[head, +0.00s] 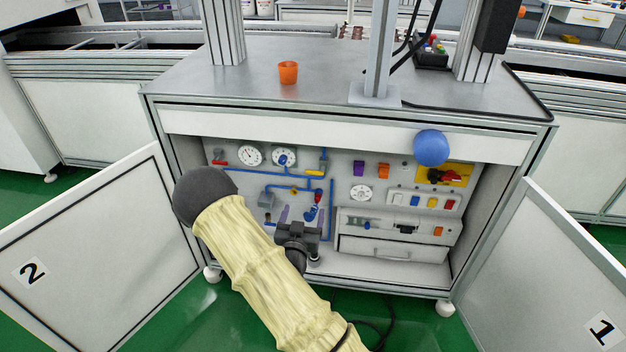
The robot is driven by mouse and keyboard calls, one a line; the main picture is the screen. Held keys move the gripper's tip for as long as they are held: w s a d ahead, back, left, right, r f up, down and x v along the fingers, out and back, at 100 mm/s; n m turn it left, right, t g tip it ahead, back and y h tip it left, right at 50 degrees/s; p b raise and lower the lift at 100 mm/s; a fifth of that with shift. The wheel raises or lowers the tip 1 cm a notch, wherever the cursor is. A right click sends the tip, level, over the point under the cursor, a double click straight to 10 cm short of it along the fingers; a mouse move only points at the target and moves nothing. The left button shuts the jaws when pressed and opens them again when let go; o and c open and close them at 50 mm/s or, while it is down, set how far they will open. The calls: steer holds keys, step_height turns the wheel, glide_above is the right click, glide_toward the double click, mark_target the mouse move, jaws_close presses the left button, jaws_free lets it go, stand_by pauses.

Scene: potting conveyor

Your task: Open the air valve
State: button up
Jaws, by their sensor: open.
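The open cabinet holds a pneumatic panel (230,172) with blue air lines, two round gauges (250,155) and several coloured fittings. A red handle (218,162) is at its upper left, and a yellow handle (315,173) sits on the line right of the gauges. A red and blue fitting (318,198) is lower, close to my gripper. I cannot tell for sure which of these is the air valve, or its position. My gripper (297,216) is open in front of the lower part of the panel, with nothing visible between its fingers. My arm and gripper hide part of the panel's lower left.
Cabinet doors stand open, marked 2 (95,235) and 1 (555,265). To the right are a red switch on a yellow plate (458,181), coloured buttons and a drawer (385,248). A blue ball (431,148) is at the upper edge. An orange cup (288,73) stands on top.

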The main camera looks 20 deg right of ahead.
mark_target(314, 172)
steer(key=shift+w, duration=0.15)
steer(key=b+x, duration=0.4)
steer(key=x, duration=1.3)
steer(key=shift+d, duration=0.15)
steer(key=c, duration=1)
